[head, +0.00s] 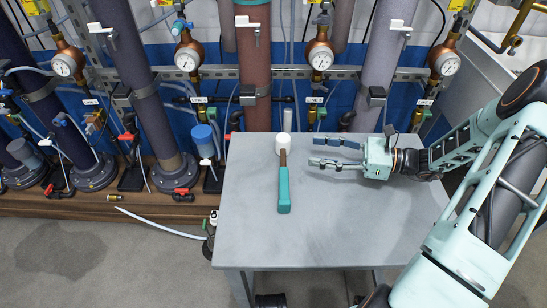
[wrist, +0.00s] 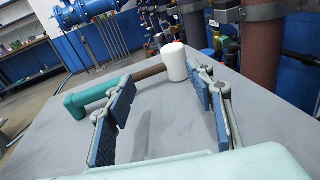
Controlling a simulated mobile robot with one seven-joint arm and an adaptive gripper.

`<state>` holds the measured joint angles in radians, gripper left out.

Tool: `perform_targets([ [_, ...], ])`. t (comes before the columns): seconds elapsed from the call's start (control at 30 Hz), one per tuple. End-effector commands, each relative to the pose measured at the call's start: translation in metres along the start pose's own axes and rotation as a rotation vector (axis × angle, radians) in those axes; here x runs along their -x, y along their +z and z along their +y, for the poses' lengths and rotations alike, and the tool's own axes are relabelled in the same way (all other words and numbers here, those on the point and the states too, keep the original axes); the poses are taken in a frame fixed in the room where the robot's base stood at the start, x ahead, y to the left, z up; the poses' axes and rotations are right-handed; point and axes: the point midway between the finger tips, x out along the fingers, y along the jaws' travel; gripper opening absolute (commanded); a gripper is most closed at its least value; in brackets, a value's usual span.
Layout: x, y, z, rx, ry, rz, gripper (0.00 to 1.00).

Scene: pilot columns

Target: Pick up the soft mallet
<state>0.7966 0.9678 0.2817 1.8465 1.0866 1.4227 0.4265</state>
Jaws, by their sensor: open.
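The soft mallet (head: 283,190) lies on the grey table. It has a white cylindrical head at the far end, a short brown shaft and a teal grip towards the table's front. In the wrist view the mallet's white head (wrist: 174,62) is ahead of the right finger, and its teal grip lies ahead and to the left. My gripper (head: 313,152) is open and empty, to the right of the mallet and pointing at its upper part. In the wrist view my gripper (wrist: 168,108) has its two blue finger pads wide apart, with bare tabletop between them. The pads do not touch the mallet.
The table (head: 370,225) is otherwise bare, with free room around the mallet. Behind it stand upright columns (head: 254,60), gauges (head: 188,55), tubing and valves close to its back edge. In the wrist view a workbench (wrist: 30,62) stands at the far left.

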Motion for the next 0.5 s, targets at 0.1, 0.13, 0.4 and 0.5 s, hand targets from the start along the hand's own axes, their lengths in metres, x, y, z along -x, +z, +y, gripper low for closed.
perform_targets([
  [0.1, 0.005, 0.004, -0.015, 0.009, -0.057, -0.071, 0.49],
  [0.13, 0.005, 0.005, -0.017, 0.010, -0.064, -0.080, 0.49],
  [0.4, -0.023, 0.009, -0.020, 0.013, -0.068, -0.091, 0.49],
  [0.5, -0.039, 0.009, -0.021, 0.012, -0.069, -0.090, 0.49],
])
